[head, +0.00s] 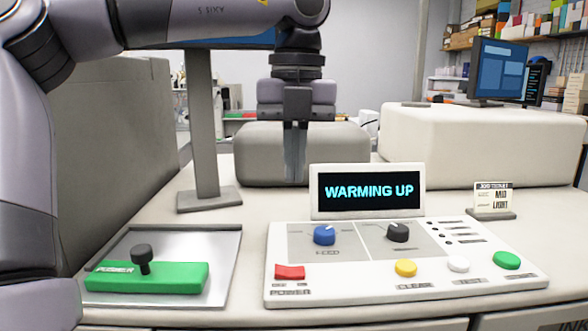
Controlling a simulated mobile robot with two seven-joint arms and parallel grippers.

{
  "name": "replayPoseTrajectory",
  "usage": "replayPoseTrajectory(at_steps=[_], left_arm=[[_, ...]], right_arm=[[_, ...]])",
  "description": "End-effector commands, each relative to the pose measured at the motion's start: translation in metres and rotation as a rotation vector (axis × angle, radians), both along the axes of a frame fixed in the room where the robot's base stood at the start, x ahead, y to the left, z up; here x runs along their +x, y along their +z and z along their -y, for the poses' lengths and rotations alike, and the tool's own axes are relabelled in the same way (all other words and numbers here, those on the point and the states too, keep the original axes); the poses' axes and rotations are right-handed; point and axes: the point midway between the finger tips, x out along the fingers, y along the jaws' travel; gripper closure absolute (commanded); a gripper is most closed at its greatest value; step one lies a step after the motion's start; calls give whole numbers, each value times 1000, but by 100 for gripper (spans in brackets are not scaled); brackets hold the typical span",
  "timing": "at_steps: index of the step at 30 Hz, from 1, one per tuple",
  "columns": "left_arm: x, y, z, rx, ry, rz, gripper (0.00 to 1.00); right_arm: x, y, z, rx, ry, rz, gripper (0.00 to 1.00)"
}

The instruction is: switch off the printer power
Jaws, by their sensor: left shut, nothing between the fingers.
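A white control panel (350,297) lies on the counter with a red switch (290,271) at its front left, labelled POWER. Left of it, on a metal plate (222,262), is a green bar (180,277) marked POWER with a black knob (142,257) standing on it. A display (367,191) behind the panel reads "WARMING UP". My left gripper (294,180) points down with its fingers shut and empty. It is in the air left of the display, apart from the switch and the knob. My right gripper is not in view.
The panel also has a blue knob (324,235), a black dial (398,232), and yellow (405,268), white (458,264) and green (507,260) buttons. A small ticket card (492,198) stands right. A monitor stand (203,140) rises behind the metal plate.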

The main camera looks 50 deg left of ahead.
Motion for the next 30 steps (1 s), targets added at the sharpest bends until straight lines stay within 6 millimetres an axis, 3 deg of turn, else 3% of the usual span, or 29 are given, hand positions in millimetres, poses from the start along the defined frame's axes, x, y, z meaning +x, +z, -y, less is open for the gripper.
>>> replayPoseTrajectory(at_steps=[8,21,30], left_arm=[[2,0,-3,-17,4,-19,100],[18,1,-33,-206,-1,-189,100],[18,0,-34,-217,-5,-195,100]], right_arm=[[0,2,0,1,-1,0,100],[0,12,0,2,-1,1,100],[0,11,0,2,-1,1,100]])
